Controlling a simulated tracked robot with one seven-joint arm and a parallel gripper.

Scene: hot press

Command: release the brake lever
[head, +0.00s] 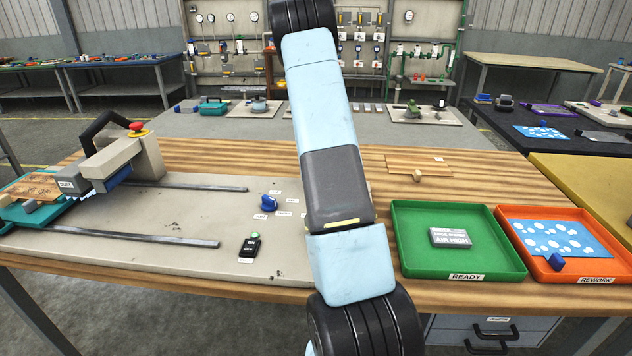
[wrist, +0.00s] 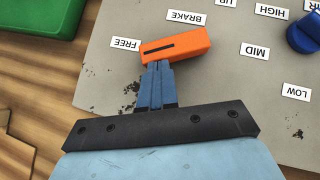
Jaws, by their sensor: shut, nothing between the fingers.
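The brake lever (wrist: 180,46) is an orange block with a dark slot in the wrist view. It lies slightly tilted, its left end close to the FREE label (wrist: 126,43) and the BRAKE label (wrist: 186,17) above its middle. My gripper (wrist: 158,66) is shut, with nothing between its blue-grey fingers. Its fingertips are at the lower edge of the lever, left of the middle; I cannot tell whether they touch. In the head view my arm hides the lever and the gripper.
A blue knob (head: 269,203) with small labels stands left of my arm; it shows at right in the wrist view (wrist: 305,34). A green tray (head: 405,259) and orange tray (head: 520,269) are at right. A press head (head: 122,160), rails and a green-buttoned box (head: 249,248) are left.

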